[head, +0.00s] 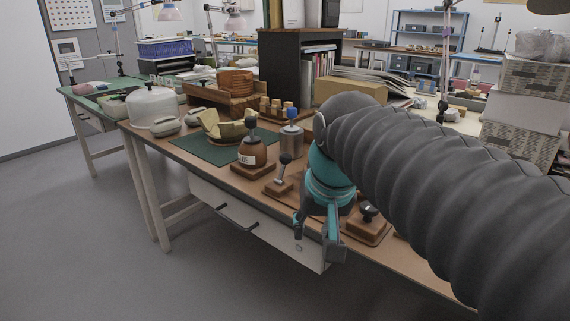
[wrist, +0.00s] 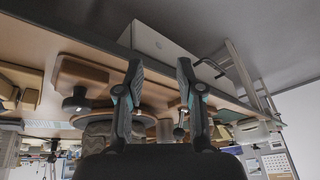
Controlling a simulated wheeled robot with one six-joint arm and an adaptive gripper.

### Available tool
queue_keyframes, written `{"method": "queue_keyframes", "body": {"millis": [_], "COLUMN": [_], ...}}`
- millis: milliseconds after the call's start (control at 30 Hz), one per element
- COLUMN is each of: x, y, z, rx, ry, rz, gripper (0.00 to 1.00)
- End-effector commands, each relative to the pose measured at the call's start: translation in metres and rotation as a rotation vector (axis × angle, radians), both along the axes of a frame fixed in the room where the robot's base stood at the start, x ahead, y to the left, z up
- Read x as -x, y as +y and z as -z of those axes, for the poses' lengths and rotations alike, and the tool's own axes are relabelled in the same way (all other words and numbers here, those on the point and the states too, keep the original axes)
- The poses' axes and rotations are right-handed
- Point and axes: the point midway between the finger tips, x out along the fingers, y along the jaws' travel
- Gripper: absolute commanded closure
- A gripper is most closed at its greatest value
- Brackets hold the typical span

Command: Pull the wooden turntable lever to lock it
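A lever with a dark round knob (head: 285,158) stands tilted on a small wooden base (head: 278,187) near the table's front edge, left of my gripper. A similar knobbed stem (wrist: 180,131) shows in the wrist view beside the right finger. I cannot tell for certain that it is the turntable lever. A round wooden disc, likely the turntable (wrist: 152,111), lies beyond my fingers in the wrist view, partly hidden by them; in the head view my wrist covers that area. My gripper (head: 318,229) is open and empty, fingers pointing down by the front edge; it also shows in the wrist view (wrist: 160,70).
A dark knob (head: 369,210) on a wooden block (head: 367,231) stands right of my gripper. A labelled brown pot (head: 252,152), a metal canister (head: 291,139) and a pale broken bowl (head: 226,129) on a green mat (head: 200,152) stand left. Floor before the table is clear.

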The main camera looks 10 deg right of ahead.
Motion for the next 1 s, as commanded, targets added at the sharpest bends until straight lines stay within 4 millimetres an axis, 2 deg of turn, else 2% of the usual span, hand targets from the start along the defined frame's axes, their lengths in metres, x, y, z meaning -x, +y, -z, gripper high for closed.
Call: {"method": "queue_keyframes", "body": {"millis": [33, 100, 300, 500, 600, 800, 1000], "x": [-0.019, -0.041, -0.103, -0.160, -0.183, -0.209, -0.216], "y": [-0.001, -0.002, -0.003, -0.003, -0.004, -0.005, -0.005], "z": [-0.018, -0.039, -0.087, -0.118, -0.126, -0.133, -0.131], "rx": [-0.015, -0.037, -0.091, -0.132, -0.145, -0.158, -0.162], "ry": [0.024, 0.056, 0.147, 0.234, 0.272, 0.321, 0.336], "rz": [0.037, 0.090, 0.234, 0.372, 0.434, 0.514, 0.539], "gripper": [0.63, 0.63, 0.63, 0.63, 0.63, 0.63, 0.63]}}
